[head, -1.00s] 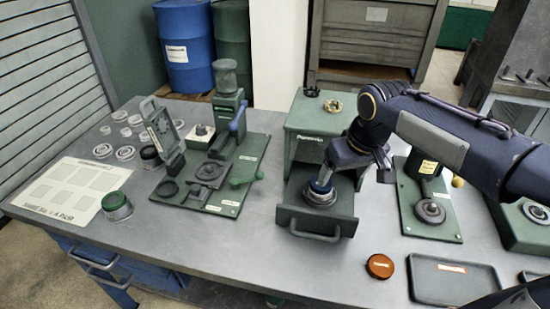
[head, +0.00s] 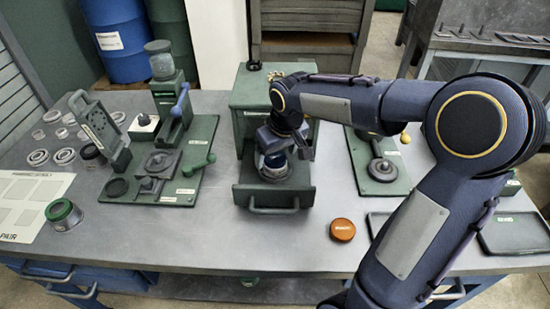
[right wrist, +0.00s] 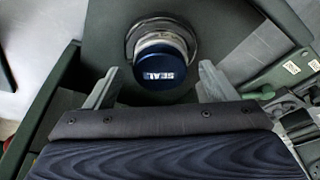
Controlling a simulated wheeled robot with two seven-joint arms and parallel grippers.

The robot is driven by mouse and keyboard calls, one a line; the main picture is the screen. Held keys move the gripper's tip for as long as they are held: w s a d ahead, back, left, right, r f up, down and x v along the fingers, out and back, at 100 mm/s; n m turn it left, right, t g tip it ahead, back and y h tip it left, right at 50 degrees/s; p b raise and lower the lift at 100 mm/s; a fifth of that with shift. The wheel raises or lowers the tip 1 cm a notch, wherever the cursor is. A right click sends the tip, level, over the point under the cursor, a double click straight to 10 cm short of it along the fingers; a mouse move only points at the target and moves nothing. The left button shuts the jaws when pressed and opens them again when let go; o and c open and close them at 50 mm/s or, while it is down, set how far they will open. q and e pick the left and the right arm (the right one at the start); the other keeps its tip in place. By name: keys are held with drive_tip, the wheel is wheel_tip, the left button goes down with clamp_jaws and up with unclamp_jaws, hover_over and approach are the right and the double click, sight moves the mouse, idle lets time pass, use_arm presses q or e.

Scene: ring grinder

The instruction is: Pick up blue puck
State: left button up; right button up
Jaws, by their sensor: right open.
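The blue puck (right wrist: 160,74) sits in the round metal seat of the green drawer, its dark blue top marked "SEAL" in the right wrist view. In the head view the puck (head: 275,160) shows as a small blue patch, partly hidden by my right gripper (head: 283,148). In the right wrist view the fingers of the right gripper (right wrist: 160,90) are spread, one on each side of the puck, with gaps between them and it. My left gripper is not in view.
The drawer (head: 262,196) is pulled out of a green box (head: 248,100). A fixture with a clamp and levers (head: 165,160) stands left. An orange-brown puck (head: 342,230) lies on bare table to the front right. A green-rimmed jar (head: 64,214) stands at left.

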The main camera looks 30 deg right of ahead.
drive_tip(key=c, duration=1.2)
drive_tip(key=shift+r, duration=0.1)
drive_tip(key=shift+r, duration=0.1)
